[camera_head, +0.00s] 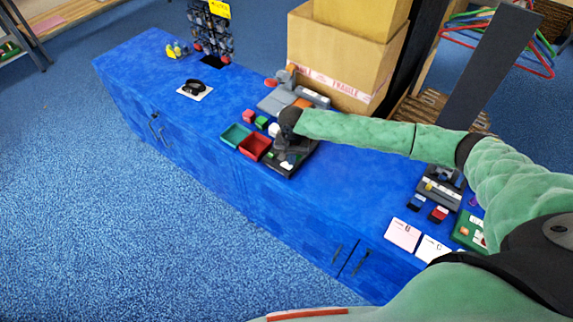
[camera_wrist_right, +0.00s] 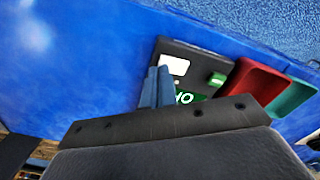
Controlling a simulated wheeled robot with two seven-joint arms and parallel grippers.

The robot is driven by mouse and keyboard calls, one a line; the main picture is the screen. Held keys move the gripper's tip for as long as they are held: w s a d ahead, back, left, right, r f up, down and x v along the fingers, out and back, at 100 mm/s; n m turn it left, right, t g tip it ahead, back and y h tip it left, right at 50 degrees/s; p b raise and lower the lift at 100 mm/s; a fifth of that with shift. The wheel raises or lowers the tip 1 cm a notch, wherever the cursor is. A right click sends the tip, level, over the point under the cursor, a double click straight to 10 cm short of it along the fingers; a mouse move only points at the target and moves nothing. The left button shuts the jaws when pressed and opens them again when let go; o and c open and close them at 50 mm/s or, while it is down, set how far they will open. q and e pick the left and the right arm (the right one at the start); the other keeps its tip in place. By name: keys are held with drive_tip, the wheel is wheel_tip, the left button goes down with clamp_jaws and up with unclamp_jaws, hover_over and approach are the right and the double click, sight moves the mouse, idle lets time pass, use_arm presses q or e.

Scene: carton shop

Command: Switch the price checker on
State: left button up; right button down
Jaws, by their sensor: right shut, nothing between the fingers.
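A flat black device (camera_wrist_right: 205,75), which looks like the price checker, lies on the blue counter. In the right wrist view it has a white square (camera_wrist_right: 174,64), a small green-and-white part (camera_wrist_right: 217,79) and a green panel (camera_wrist_right: 188,98) with white lettering, partly hidden by my gripper. In the head view, only part of the device (camera_head: 297,164) shows below my right gripper (camera_head: 284,156). My right gripper (camera_wrist_right: 157,86) is shut and empty, its fingers over or beside the device's edge; I cannot tell if they touch it. My left gripper is not in view.
A red tray (camera_head: 255,146) and a green tray (camera_head: 235,135) stand left of the device. A cardboard box (camera_head: 345,60) stands behind it. Cards (camera_head: 403,234) and another device (camera_head: 440,190) lie to the right.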

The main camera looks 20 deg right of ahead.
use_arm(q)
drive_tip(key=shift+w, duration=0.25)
use_arm(e)
drive_tip(key=shift+f, duration=0.2)
idle(0.4)
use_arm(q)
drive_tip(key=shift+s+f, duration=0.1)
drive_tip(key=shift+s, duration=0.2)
use_arm(e)
drive_tip(key=shift+f, duration=0.6)
